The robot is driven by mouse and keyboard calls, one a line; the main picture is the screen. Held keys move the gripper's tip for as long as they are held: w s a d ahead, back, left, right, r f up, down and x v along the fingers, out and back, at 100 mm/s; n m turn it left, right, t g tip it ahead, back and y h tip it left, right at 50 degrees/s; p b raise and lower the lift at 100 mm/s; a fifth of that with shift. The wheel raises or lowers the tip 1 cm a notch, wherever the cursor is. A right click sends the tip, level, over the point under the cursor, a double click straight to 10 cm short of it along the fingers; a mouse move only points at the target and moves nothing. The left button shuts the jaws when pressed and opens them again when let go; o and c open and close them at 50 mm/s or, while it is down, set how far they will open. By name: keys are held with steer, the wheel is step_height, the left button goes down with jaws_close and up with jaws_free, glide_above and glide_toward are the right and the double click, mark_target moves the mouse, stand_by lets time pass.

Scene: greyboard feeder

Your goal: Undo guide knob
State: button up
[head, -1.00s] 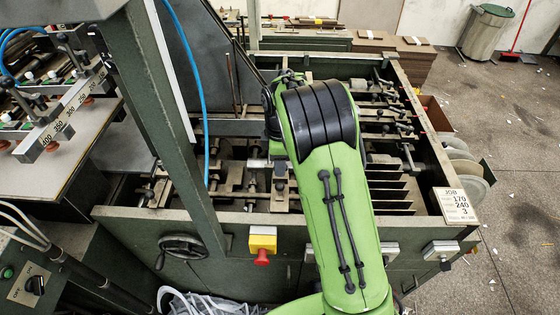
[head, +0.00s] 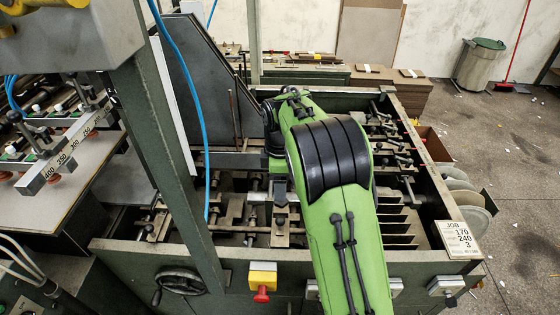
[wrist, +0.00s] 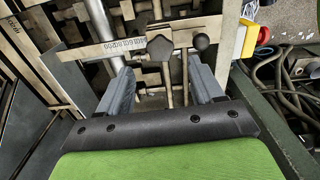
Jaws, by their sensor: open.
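My gripper (wrist: 160,66) shows in the wrist view with its two grey fingers wide apart and nothing held. A dark star-shaped knob (wrist: 160,51) lies in the picture between and just beyond the fingertips. A round dark knob (wrist: 201,41) is to its right, near the right fingertip. A pale scale strip (wrist: 108,51) with printed numbers runs left from the star knob. I cannot tell which knob is the guide knob, or how far below the fingers they are. In the head view my green arm reaches over the machine and hides the gripper's fingers.
The machine frame (head: 130,246) surrounds rods, clamps and slats. A red stop button on a yellow box (head: 262,280) and a handwheel (head: 180,281) are on its front. A dark green post (head: 172,150) and blue hose stand left of my arm. A job card (head: 458,240) sits at right.

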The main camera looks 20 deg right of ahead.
step_height(320, 180, up, 10)
steer(key=p, duration=0.1)
steer(key=shift+r+p, duration=0.15)
steer(key=shift+p, duration=0.2)
steer(key=s+r+m+t, duration=0.2)
steer(key=s+r+m, duration=0.15)
steer(key=s, duration=0.45)
steer(key=s+r+m+t, duration=0.1)
steer(key=s+r+m, duration=0.3)
steer(key=s, duration=0.5)
steer(key=s+f+m+t, duration=0.1)
steer(key=s+f+m, duration=0.2)
steer(key=s, duration=0.2)
steer(key=s+f+m+t+b, duration=0.1)
steer(key=s+f+m, duration=0.2)
steer(key=s, duration=0.3)
steer(key=shift+f+m+t, duration=0.3)
steer(key=shift+m, duration=0.35)
steer(key=shift+d, duration=0.1)
steer(key=shift+s, duration=0.15)
